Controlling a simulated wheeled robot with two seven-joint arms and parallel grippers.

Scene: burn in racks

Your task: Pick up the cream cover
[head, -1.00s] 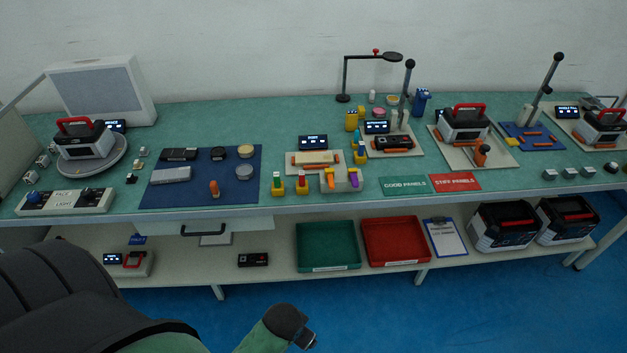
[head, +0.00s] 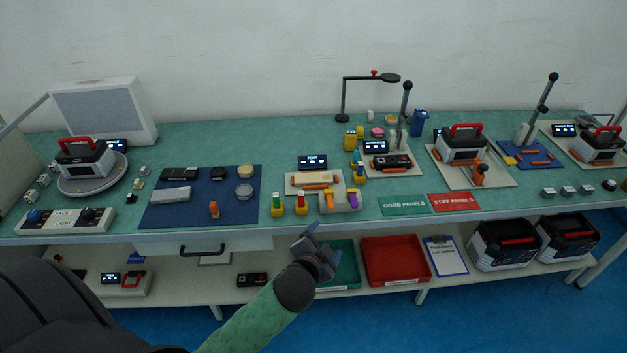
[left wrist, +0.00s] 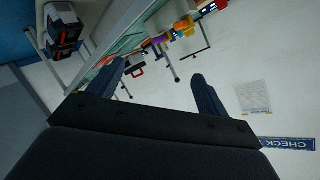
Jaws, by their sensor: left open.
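A cream, flat rectangular piece (head: 311,177), which looks like the cream cover, lies on a pale fixture board with orange bars on the bench, in front of a small display (head: 312,162). A round cream-topped disc (head: 245,171) lies on the blue mat to its left; I cannot be sure which is called the cover. My left gripper (head: 322,246) is open and empty, in front of the bench edge and below the pale board, apart from both. In the left wrist view its two fingers (left wrist: 158,72) are spread with nothing between them. My right gripper is not in view.
Yellow blocks with coloured tops (head: 289,207) and a grey holder (head: 340,203) stand between the board and the front edge. The blue mat (head: 200,211) holds several parts. Below are a green tray (head: 345,274) and a red tray (head: 396,260) on the shelf.

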